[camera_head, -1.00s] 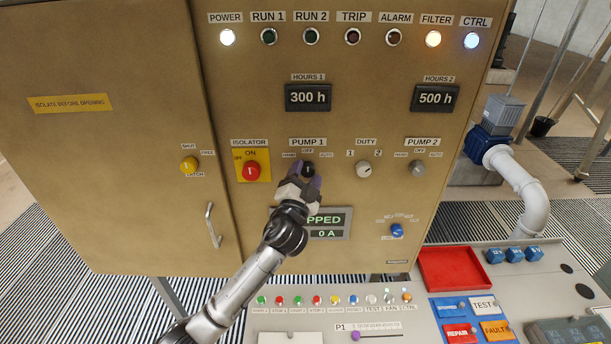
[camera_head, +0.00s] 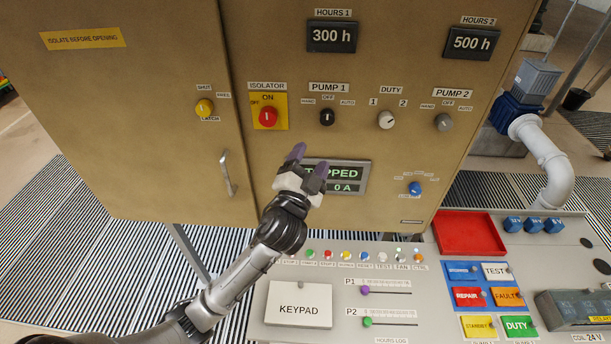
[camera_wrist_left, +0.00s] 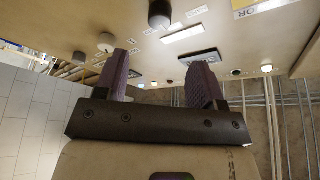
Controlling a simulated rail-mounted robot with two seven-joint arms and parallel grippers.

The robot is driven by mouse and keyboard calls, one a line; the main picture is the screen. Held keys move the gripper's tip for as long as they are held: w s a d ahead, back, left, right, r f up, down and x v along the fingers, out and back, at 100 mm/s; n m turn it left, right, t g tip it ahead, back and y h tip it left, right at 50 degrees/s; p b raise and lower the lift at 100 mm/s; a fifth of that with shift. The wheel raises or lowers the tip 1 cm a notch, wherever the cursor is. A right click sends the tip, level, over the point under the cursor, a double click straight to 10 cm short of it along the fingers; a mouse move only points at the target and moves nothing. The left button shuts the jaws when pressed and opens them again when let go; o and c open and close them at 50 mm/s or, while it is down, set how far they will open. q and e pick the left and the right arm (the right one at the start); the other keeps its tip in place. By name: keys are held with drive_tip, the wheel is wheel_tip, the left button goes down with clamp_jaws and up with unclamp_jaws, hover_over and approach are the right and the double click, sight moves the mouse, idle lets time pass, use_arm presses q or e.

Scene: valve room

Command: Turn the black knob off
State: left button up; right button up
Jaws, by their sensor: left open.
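The black knob (camera_head: 327,117) sits under the PUMP 1 label on the tan cabinet, with HAND, OFF and AUTO marked above it. Its pointer is too small to read surely. My left gripper (camera_head: 309,161) is open and empty, its purple fingertips below and slightly left of the knob, apart from it, in front of the pump display (camera_head: 348,175). In the left wrist view, the open fingers (camera_wrist_left: 166,75) point toward the panel, with the dark knob (camera_wrist_left: 160,14) beyond them near the top edge. My right gripper is not in view.
The red isolator switch (camera_head: 267,116) is left of the black knob; the white duty knob (camera_head: 387,120) and grey PUMP 2 knob (camera_head: 443,122) are right. A blue knob (camera_head: 414,188) sits lower right. A desk with buttons and a red tray (camera_head: 470,232) stands below.

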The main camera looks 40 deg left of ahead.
use_arm(q)
drive_tip(key=shift+b+v, duration=0.3)
drive_tip(key=shift+v, duration=1.15)
drive_tip(key=s+d+f+n+g+h+p, duration=0.1)
drive_tip(key=s+d+f+g+h, duration=0.2)
drive_tip(key=f+g, duration=0.3)
drive_tip(key=s+d+f+n+g+h+p, duration=0.1)
drive_tip(key=s+d+f+n+g+h, duration=0.2)
drive_tip(key=f, duration=0.4)
drive_tip(key=s+d+f+g+h+p, duration=0.1)
drive_tip(key=s+d+f+g+p, duration=0.1)
drive_tip(key=s, duration=0.5)
drive_tip(key=s+d+f+m+g+h+p, duration=0.1)
drive_tip(key=s+d+f+g+p, duration=0.1)
drive_tip(key=s+f, duration=0.3)
drive_tip(key=s+d+f+g+p, duration=0.2)
drive_tip(key=s+f, duration=0.2)
drive_tip(key=s, duration=0.6)
drive_tip(key=shift+s+g+h, duration=0.3)
drive_tip(key=shift+g+h, duration=0.1)
drive_tip(key=shift+d, duration=0.1)
